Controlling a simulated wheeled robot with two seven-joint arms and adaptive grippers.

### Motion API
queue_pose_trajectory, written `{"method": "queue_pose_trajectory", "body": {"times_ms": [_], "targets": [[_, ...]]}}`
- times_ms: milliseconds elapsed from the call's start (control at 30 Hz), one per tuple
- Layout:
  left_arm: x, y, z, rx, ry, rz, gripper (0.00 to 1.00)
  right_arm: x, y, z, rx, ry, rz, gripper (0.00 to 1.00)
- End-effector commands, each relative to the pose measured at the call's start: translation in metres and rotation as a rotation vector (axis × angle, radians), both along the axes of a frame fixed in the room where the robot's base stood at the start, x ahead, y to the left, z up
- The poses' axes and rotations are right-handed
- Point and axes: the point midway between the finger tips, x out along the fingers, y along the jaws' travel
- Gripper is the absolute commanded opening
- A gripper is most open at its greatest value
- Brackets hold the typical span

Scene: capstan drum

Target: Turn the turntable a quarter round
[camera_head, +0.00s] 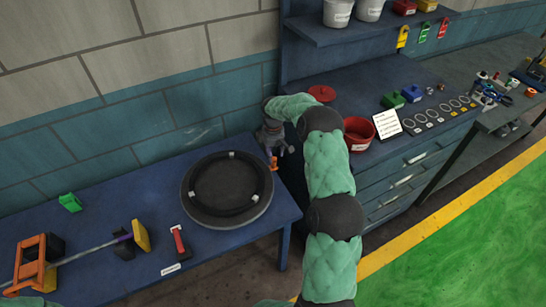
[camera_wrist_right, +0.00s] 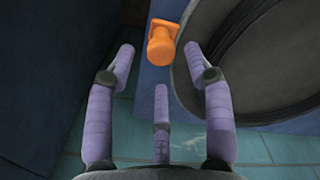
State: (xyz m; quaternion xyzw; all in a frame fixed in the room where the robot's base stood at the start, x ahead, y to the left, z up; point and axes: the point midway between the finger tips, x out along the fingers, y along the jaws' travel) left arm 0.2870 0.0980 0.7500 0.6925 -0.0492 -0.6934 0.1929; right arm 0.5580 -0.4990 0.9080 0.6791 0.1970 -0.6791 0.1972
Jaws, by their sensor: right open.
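The turntable (camera_head: 227,190) is a dark round disc with a raised ring and several small white marks, lying on the blue table. My right gripper (camera_head: 274,140) is behind and to the right of it, near the wall, and looks apart from it. A small orange peg or knob (camera_head: 274,163) sits at the turntable's right edge. In the right wrist view the orange piece (camera_wrist_right: 162,43) is ahead of the spread, empty fingers (camera_wrist_right: 160,70), and the turntable's rim (camera_wrist_right: 200,75) is on the right. My left gripper is not in view.
The blue table (camera_head: 255,235) holds a red-handled tool (camera_head: 180,243), a green block (camera_head: 70,202) and an orange frame (camera_head: 36,262) with a long rod. The wall (camera_head: 130,140) is close behind. A blue cabinet with a red bowl (camera_head: 358,134) stands at right.

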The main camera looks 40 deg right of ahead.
Motion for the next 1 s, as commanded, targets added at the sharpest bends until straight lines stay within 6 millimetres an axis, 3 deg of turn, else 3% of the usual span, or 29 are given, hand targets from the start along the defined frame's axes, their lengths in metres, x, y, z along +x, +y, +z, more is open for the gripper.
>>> {"method": "queue_pose_trajectory", "body": {"times_ms": [200,433,633,1000], "targets": [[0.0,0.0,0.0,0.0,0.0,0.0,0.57,0.002,0.0,0.047,-0.002,-0.005,0.001,0.53],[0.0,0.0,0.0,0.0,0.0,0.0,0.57,0.002,0.0,0.081,-0.002,-0.005,0.001,0.53],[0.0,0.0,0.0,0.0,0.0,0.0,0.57,0.001,0.0,0.093,-0.001,-0.003,0.001,0.53],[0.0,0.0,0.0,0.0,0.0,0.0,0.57,0.001,0.0,0.094,-0.001,-0.003,0.001,0.53]]}}
